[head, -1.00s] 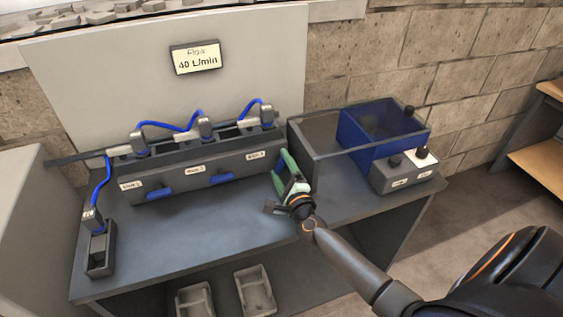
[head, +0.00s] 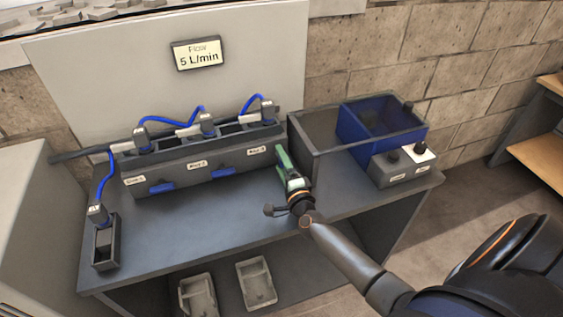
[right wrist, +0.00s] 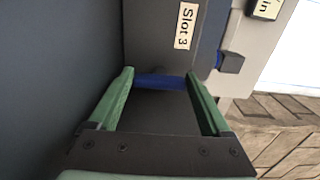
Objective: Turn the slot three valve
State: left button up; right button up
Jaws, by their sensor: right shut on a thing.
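The slot three valve is a blue handle (right wrist: 160,82) below the "Slot 3" label (right wrist: 183,27) in the right wrist view. My right gripper (right wrist: 161,76) has its green fingers at the two ends of this handle and is shut on it. In the head view my right gripper (head: 283,156) is at the right end of the grey manifold's front (head: 209,165) and hides the slot three handle. The slot one handle (head: 161,187) and slot two handle (head: 223,173) lie along the same front. The display (head: 197,53) reads 5 L/min. My left gripper is not in view.
A clear-walled bin with a blue section (head: 375,130) and a button box (head: 401,164) stand right of the manifold. A small dark holder (head: 106,243) with a blue-hosed connector stands at the bench's left. The bench front (head: 190,235) is clear.

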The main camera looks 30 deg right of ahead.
jog(key=o, duration=1.2)
jog(key=shift+c, duration=0.2)
jog(key=shift+s+f, duration=0.1)
